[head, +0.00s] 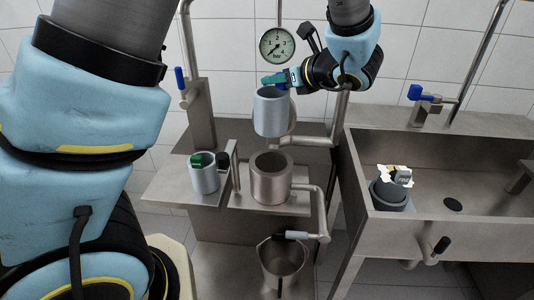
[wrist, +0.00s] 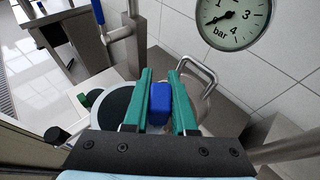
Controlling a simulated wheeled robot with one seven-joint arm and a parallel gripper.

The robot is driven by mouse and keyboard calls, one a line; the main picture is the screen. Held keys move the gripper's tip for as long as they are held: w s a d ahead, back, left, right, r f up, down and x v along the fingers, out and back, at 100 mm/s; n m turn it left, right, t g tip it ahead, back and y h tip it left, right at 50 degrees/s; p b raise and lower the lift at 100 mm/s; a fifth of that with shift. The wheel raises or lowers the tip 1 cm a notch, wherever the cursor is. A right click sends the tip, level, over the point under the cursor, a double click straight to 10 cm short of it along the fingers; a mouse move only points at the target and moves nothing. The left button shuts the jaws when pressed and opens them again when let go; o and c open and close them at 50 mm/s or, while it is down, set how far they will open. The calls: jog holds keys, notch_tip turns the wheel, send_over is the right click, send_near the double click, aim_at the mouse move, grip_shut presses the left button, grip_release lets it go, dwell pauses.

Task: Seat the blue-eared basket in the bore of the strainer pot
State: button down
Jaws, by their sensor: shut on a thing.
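My gripper (head: 274,82) is shut on the blue ear of a grey cylindrical basket (head: 271,112). In the wrist view the blue ear (wrist: 160,103) sits between the green fingers of my gripper (wrist: 160,95). The basket hangs roughly upright in the air. The strainer pot (head: 271,182), a thick-walled steel cylinder with an open top, stands on the metal bench below it. A clear gap shows between basket and pot. Part of the pot's bore shows in the head view; the basket's underside is hidden.
A green-eared basket (head: 204,178) stands left of the pot. A pressure gauge (head: 277,46) hangs behind my gripper. A side pipe (head: 322,215) bends down right of the pot. A sink (head: 455,190) holding a dark round vessel (head: 387,197) is at the right.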

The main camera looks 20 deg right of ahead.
notch_tip(320, 180, down, 9)
jog(key=shift+r+p, duration=0.1)
jog(key=shift+p, duration=0.95)
jog(key=shift+f, duration=0.2)
jog(key=shift+f+b, duration=0.55)
jog(key=shift+f, duration=0.05)
jog(key=c, duration=0.7)
grip_release()
